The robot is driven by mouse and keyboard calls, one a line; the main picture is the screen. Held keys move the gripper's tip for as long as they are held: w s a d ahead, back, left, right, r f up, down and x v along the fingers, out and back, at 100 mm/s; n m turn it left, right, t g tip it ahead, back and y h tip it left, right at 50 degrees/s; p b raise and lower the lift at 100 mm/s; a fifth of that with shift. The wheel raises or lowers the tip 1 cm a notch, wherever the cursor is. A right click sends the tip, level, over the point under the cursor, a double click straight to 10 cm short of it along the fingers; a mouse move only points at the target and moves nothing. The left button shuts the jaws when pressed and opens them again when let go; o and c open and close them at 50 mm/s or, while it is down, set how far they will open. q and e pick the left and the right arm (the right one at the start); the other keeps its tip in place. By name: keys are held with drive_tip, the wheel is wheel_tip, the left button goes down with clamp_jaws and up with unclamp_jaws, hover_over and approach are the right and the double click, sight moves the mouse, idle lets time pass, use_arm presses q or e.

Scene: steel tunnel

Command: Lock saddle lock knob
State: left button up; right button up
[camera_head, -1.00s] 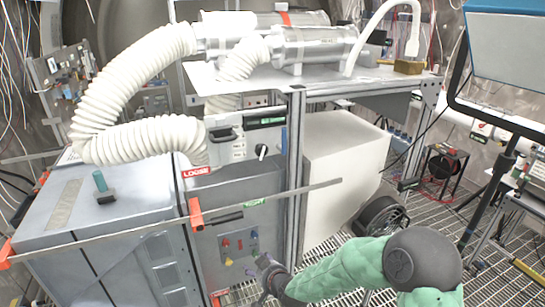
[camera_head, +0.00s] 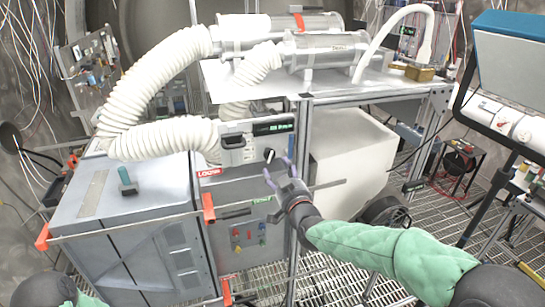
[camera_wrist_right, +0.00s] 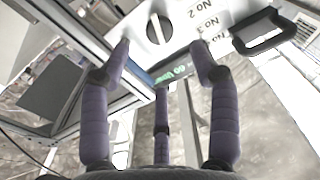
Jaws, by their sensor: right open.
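A round dark knob with a pale bar across it (camera_head: 269,155) sits on the front panel of a light control unit; I take it for the lock knob. In the right wrist view the knob (camera_wrist_right: 157,28) is near the top, just beyond the fingertips, its bar nearly upright. My right gripper (camera_head: 279,169) is open just in front of and below the knob, its purple fingers spread. In the wrist view the gripper (camera_wrist_right: 161,50) has nothing between its fingers; contact with the panel cannot be told. My left gripper is not in view.
A red label (camera_head: 208,172) is left of the knob. A green display (camera_head: 274,128) is above it, and a black handle (camera_wrist_right: 265,33) is on the panel.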

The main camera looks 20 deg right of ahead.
sight(270, 155)
drive_tip(key=shift+w+a+p, duration=0.1)
drive_tip(key=shift+w+p, duration=0.9)
drive_tip(key=shift+w, duration=2.9)
drive_tip(key=c, duration=1.1)
